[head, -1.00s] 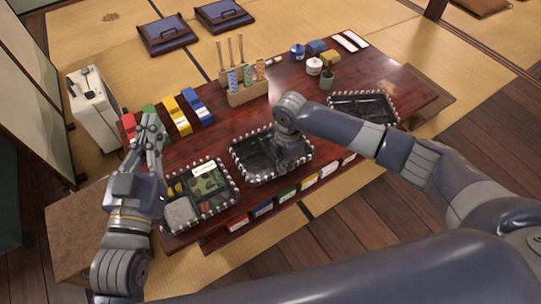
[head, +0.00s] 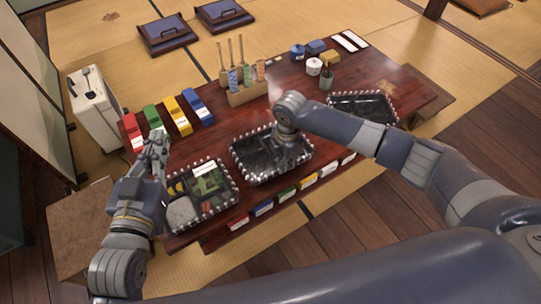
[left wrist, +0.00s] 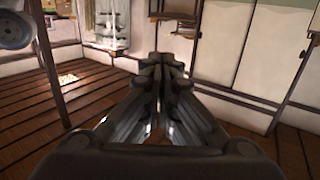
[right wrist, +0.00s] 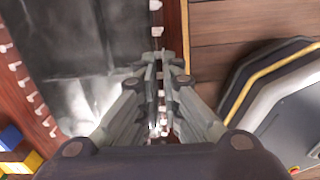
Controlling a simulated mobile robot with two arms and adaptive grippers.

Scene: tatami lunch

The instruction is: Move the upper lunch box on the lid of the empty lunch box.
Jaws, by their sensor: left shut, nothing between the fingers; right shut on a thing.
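The middle lunch box (head: 245,160) is black with a white-beaded rim and a dark, glossy top; I cannot tell whether it is stacked. My right gripper (right wrist: 158,62) is shut on its edge, which shows beside the fingers in the right wrist view (right wrist: 75,50). In the head view my right wrist hides the fingertips. The left lunch box (head: 206,180) holds rice and other food in compartments. The right lunch box (head: 362,104) looks dark and divided, with no food visible. My left gripper (head: 157,143) is shut and empty above the table's left end, near the left box.
Red, green, yellow and blue items (head: 180,115) lie at the table's back left. A wooden holder (head: 248,94) with sticks stands at the back middle. Small pots (head: 313,66) stand farther right. Several coloured items line the table's front. A white case (head: 95,108) stands left.

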